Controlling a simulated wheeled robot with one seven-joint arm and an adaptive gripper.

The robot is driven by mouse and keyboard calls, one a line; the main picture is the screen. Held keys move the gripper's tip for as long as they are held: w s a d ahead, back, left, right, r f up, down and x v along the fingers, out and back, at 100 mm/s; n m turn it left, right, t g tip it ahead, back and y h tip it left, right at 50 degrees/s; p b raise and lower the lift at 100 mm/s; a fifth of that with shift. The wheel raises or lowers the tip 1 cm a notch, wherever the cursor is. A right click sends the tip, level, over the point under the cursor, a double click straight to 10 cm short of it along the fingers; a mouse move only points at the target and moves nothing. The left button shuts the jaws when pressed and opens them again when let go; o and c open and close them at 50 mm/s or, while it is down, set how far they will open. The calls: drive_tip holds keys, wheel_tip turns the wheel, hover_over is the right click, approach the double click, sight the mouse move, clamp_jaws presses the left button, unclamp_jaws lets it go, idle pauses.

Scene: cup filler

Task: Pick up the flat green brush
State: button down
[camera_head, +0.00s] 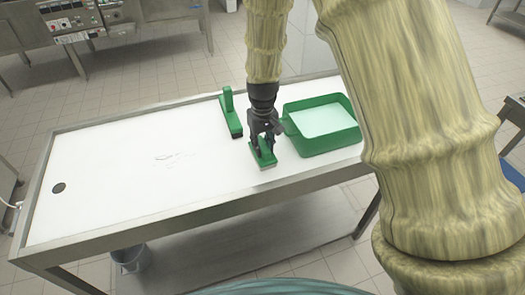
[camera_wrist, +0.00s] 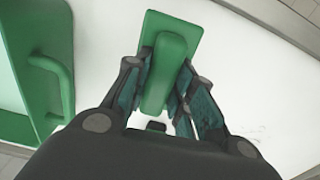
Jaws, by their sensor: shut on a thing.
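The flat green brush (camera_head: 264,160) has a broad base with a raised handle along it. My gripper (camera_head: 262,140) is above it in the head view, its fingers shut on the handle. In the wrist view the brush (camera_wrist: 171,49) lies lengthwise between the two fingers, which grip the handle from both sides. The brush is at or very near the white table top; I cannot tell whether it touches. Part of the handle is hidden by the fingers in the head view.
A green tub (camera_head: 335,145) with pale contents stands just right of my gripper.

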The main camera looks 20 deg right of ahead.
drive_tip(key=s+a+r+b, duration=0.2)
drive_tip(key=s+a, duration=0.4)
drive_tip(key=s, duration=0.8)
drive_tip(key=shift+s+a+r+b, duration=0.15)
drive_tip(key=shift+s+a+b, duration=0.15)
drive_tip(key=shift+b, duration=0.45)
drive_tip(key=c, duration=1.7)
unclamp_jaws()
drive_tip(key=c, duration=0.4)
